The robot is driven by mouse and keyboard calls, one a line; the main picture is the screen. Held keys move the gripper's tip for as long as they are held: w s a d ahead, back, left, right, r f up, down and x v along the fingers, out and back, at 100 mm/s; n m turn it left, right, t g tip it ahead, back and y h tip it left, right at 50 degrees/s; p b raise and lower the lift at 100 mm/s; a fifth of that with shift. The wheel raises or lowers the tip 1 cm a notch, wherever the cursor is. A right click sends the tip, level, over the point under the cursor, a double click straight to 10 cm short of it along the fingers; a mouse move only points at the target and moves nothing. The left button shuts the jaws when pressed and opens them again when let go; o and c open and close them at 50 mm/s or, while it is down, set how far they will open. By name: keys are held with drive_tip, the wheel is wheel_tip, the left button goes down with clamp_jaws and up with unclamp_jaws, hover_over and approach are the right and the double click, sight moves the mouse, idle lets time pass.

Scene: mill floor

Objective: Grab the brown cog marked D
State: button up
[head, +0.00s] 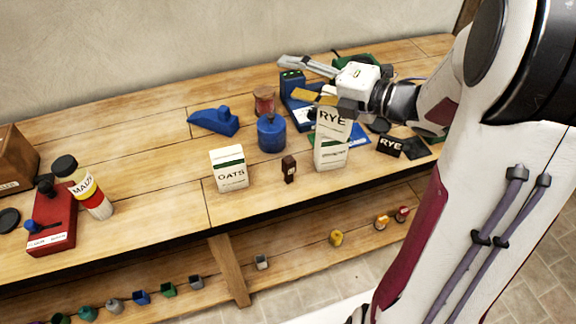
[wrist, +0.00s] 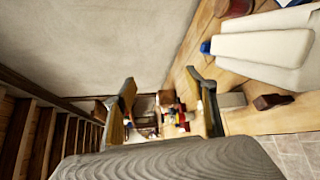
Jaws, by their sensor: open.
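A small dark brown piece (head: 289,168) stands upright on the bench between the OATS carton and the tall RYE carton. It has a pale mark, too small to read as a D, and I cannot tell whether it is a cog. What looks like the same piece shows at the right in the wrist view (wrist: 272,101). My gripper (head: 290,78) is open above the back of the bench, behind and above the brown piece. In the wrist view my gripper's fingers (wrist: 160,82) are apart with nothing between them.
The OATS carton (head: 229,170) and RYE carton (head: 331,148) flank the brown piece. A blue canister (head: 271,134) stands behind. Several small coloured pieces lie on the lower shelf (head: 300,257). The bench left of the blue wedge (head: 214,121) has free room.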

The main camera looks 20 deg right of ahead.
wheel_tip(320, 180, down, 4)
drive_tip(key=s+n+g+y, duration=0.1)
drive_tip(key=s+g+y, duration=0.1)
drive_tip(key=s, duration=0.1)
drive_tip(key=g, duration=0.3)
approach(295, 166)
drive_tip(key=shift+w+a+f, duration=0.1)
drive_tip(key=shift+w+f, duration=0.15)
drive_tip(key=shift+f, duration=0.1)
drive_tip(key=shift+x, duration=1.35)
drive_tip(key=shift+a, duration=0.1)
drive_tip(key=shift+x, duration=2.5)
drive_tip(key=shift+a+r, duration=0.15)
